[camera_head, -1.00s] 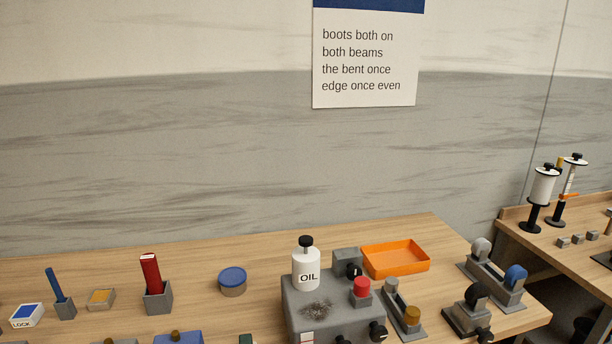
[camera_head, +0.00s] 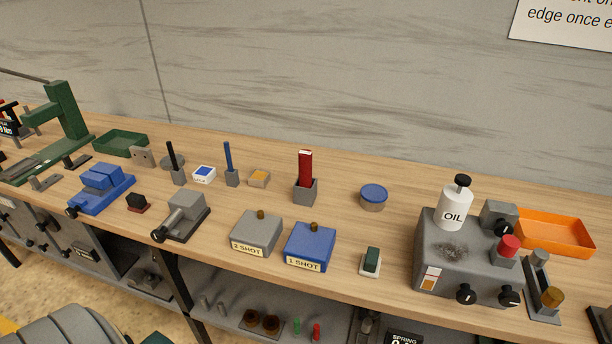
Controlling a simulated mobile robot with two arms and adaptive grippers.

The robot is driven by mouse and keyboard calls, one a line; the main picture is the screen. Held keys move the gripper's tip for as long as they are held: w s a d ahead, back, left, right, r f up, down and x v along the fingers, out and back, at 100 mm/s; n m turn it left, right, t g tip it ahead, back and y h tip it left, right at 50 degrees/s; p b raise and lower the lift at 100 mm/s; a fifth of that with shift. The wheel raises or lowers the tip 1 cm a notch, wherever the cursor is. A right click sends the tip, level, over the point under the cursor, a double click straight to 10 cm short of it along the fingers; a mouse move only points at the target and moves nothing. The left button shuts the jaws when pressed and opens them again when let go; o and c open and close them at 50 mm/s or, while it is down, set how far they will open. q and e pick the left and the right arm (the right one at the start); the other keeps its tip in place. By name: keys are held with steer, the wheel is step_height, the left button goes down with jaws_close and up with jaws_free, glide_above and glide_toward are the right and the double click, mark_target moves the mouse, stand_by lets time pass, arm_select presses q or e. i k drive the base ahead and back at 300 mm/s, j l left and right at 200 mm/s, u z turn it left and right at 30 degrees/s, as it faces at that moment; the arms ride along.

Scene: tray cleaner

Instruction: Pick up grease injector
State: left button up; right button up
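No item is marked as a grease injector, and I cannot tell for sure which one it is. A red upright stick with a pale top (camera_head: 305,166) stands in a small grey holder (camera_head: 306,194) near the middle of the bench. In front of it are a blue block labelled 1 SHOT (camera_head: 308,243) and a grey block labelled 2 SHOT (camera_head: 256,232), each with a brass knob on top. A blue stick (camera_head: 228,157) and a black stick (camera_head: 173,156) stand in grey holders further left. Neither of my grippers is in view.
The wooden bench (camera_head: 340,215) also carries a blue-lidded tin (camera_head: 374,196), a grey machine (camera_head: 468,262) with a white OIL bottle (camera_head: 453,206) on it, an orange tray (camera_head: 556,250) and a green press (camera_head: 62,118). A shelf with small parts (camera_head: 275,318) lies below.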

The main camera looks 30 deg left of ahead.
mark_target(305, 156)
steer(key=u, duration=1.5)
